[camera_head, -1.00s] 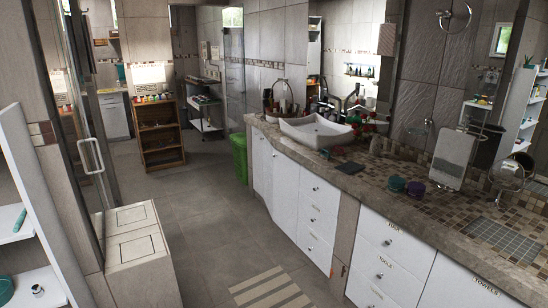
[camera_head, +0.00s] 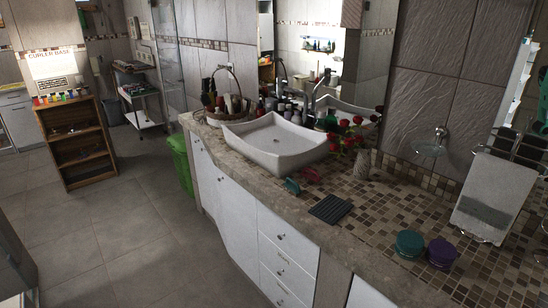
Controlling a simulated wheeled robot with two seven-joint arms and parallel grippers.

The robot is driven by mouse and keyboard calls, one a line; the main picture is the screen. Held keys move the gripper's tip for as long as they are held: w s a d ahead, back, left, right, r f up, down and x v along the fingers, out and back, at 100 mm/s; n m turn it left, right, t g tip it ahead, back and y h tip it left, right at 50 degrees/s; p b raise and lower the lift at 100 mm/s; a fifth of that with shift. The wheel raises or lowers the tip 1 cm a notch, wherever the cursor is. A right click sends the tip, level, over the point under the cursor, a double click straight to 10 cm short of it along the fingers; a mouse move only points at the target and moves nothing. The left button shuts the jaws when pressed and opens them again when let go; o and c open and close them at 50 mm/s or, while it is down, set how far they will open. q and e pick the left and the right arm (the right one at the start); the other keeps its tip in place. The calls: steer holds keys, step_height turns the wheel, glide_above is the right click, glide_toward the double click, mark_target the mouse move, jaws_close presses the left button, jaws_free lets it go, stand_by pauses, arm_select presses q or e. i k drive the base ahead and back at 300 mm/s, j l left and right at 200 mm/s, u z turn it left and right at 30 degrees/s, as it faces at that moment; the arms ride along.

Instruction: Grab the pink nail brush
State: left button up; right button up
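A small pink object (camera_head: 312,174), which looks like the pink nail brush, lies on the tiled counter (camera_head: 385,210) just right of the white sink's front corner. A similar teal object (camera_head: 292,187) lies beside it, nearer the counter's front edge. Both are small in the picture, so bristles cannot be made out. Neither of my grippers is in view.
A dark slatted mat (camera_head: 331,208), a teal jar (camera_head: 409,243) and a purple jar (camera_head: 441,253) are on the counter. The white sink (camera_head: 275,140) and red flowers (camera_head: 345,130) stand near the pink object.

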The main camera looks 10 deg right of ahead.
mark_target(316, 180)
steer(key=i+j+u, duration=0.1)
steer(key=i, duration=0.35)
steer(key=i+j+u, duration=0.15)
steer(key=i, duration=0.35)
steer(key=i+j+z, duration=0.1)
steer(key=z, duration=0.35)
steer(key=i+j+z, duration=0.2)
steer(key=z, duration=0.3)
steer(key=i+j+z, duration=0.15)
steer(key=z, duration=0.3)
